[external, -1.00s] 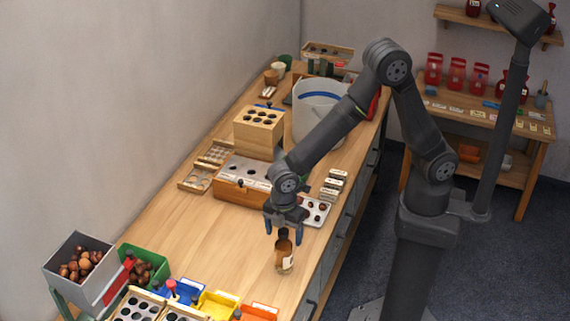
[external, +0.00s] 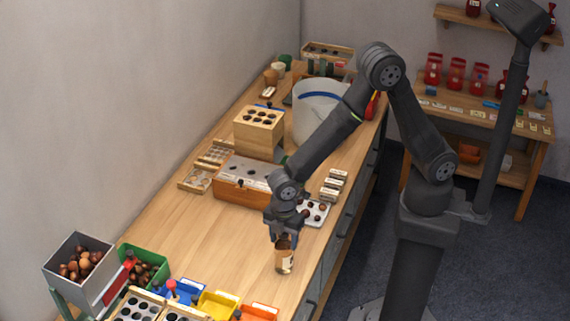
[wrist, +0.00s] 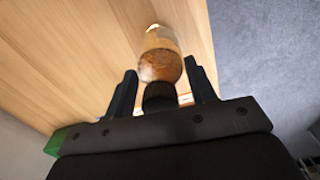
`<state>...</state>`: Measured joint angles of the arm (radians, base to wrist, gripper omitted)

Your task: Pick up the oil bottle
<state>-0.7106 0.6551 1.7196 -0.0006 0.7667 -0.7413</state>
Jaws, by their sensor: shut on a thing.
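The oil bottle (external: 285,262) is a small amber-brown bottle with a pale label and a dark cap. It stands roughly upright near the front edge of the bench. I cannot tell whether its base touches the wood. My gripper (external: 284,240) points down over it and is shut on its upper part, hiding the cap in the external view. In the wrist view the bottle (wrist: 161,62) lies between the two dark fingers of my gripper (wrist: 162,88), its black cap towards the palm.
The wooden bench (external: 215,235) is clear left of the bottle. A wooden box with a metal top (external: 245,172) and a white tray with dark round cups (external: 315,211) stand behind. Blue, yellow (external: 218,304) and orange bins stand in front, and a green bin of chestnuts (external: 145,268) at left.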

